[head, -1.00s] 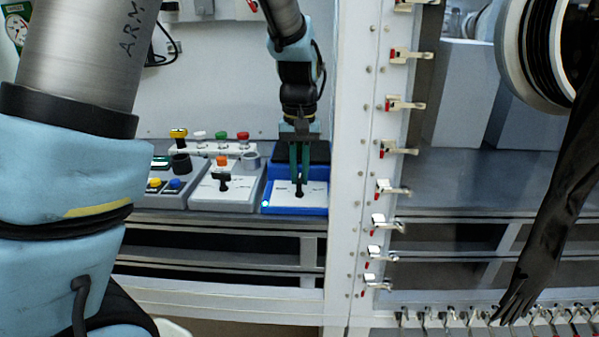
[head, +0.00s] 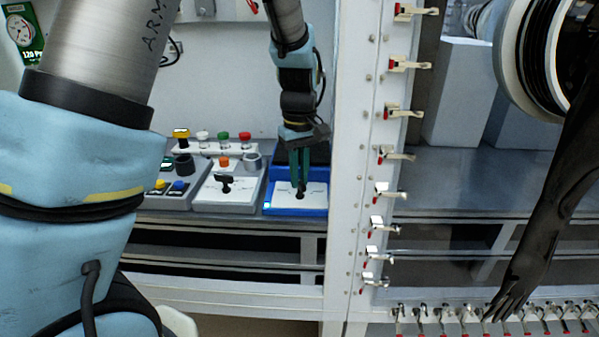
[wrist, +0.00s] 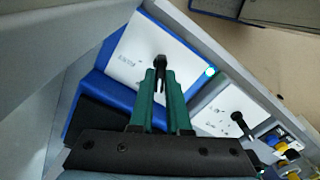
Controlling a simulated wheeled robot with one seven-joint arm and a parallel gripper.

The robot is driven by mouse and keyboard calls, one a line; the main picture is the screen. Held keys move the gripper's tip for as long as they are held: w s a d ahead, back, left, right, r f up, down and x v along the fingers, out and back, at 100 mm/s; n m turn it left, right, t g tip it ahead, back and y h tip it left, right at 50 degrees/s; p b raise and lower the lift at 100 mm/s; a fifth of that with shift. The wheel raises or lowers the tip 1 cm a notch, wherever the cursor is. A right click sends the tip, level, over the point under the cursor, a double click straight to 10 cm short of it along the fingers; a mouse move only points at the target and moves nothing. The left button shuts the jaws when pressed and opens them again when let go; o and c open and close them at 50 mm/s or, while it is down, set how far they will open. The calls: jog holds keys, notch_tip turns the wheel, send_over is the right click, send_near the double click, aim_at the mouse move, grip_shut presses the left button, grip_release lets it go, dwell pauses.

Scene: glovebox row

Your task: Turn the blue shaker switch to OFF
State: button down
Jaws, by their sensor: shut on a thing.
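The blue shaker (head: 283,211) stands on the shelf at the right end of the row of devices, beside the white frame post. It has a white top panel with a black switch knob (wrist: 160,62) and a lit cyan lamp at its front left corner. My gripper (head: 300,184) points down over the panel, its green fingers shut on the black switch. In the wrist view the fingers (wrist: 166,85) hold the knob between their tips. The panel lettering is too small to read, and the fingers partly hide the switch.
A grey device with a black switch (head: 225,183) stands just left of the shaker. Further left is a button box with yellow and blue buttons (head: 179,185). Coloured knobs line a bar behind. The white post (head: 350,180) with latches is close on the right.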

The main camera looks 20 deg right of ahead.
dwell(0.4)
jog(key=c, duration=0.9)
grip_release()
jog(key=shift+r, duration=0.1)
notch_tip(320, 180, up, 11)
jog(key=shift+f+b, duration=0.15)
jog(key=shift+b, duration=0.7)
